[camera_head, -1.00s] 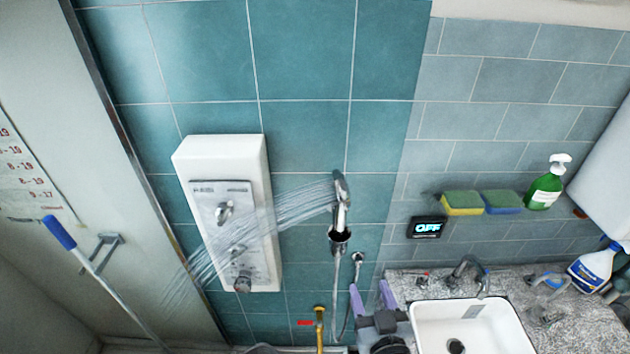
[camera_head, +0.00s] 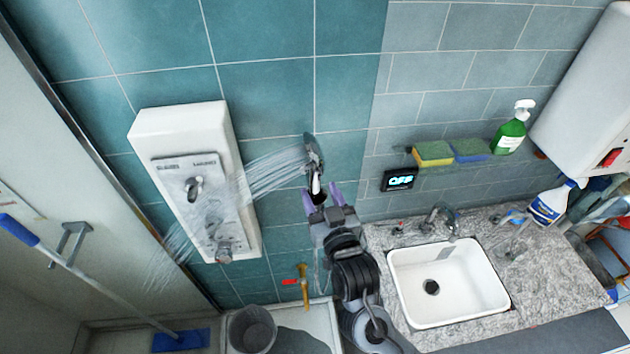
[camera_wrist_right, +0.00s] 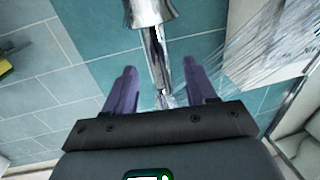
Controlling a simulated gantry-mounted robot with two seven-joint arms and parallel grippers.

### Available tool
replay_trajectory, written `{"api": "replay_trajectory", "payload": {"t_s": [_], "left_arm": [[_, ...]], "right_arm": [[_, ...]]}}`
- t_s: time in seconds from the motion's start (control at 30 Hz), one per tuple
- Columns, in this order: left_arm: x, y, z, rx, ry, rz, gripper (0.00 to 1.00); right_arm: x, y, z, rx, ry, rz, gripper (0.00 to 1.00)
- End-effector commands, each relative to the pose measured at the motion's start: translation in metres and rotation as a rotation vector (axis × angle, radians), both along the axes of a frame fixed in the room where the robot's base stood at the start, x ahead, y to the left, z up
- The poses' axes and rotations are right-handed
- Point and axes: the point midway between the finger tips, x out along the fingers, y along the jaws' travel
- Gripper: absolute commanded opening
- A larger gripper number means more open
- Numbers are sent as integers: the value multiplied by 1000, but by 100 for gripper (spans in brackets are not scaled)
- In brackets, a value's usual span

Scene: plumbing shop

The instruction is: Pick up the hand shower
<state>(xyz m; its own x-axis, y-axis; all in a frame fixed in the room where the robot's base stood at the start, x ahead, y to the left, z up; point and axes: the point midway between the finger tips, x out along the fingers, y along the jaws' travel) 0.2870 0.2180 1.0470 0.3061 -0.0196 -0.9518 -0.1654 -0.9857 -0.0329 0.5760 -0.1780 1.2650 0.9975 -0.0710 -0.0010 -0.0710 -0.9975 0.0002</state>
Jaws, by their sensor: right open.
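The chrome hand shower (camera_head: 312,152) hangs on the teal tiled wall, right of the white water heater, with water spraying from its head to the lower left. My right gripper (camera_head: 321,192) is open at the lower part of the hand shower, its purple fingers to either side in the head view. In the right wrist view the shower's chrome handle (camera_wrist_right: 160,55) comes down from the top toward the gap between the open fingers (camera_wrist_right: 163,88). I cannot tell whether the fingers touch it. My left gripper is not in view.
The white water heater (camera_head: 193,185) is on the wall at left. A small display reading OFF (camera_head: 399,180), sponges (camera_head: 434,154) and a green bottle (camera_head: 510,135) are at right. A white sink (camera_head: 448,283) sits below. A grey bucket (camera_head: 252,330) and a yellow valve pipe (camera_head: 304,285) are low down.

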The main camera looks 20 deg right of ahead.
Motion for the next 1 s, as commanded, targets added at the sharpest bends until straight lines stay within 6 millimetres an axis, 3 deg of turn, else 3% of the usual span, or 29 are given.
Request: {"api": "replay_trajectory", "payload": {"t_s": [0.3,0.67,1.0], "left_arm": [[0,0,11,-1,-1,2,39],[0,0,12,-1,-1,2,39],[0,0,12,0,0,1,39]], "right_arm": [[39,-4,5,-2,-1,-1,56],[47,-4,4,1,-1,0,56],[46,-4,4,1,-1,0,6]]}}
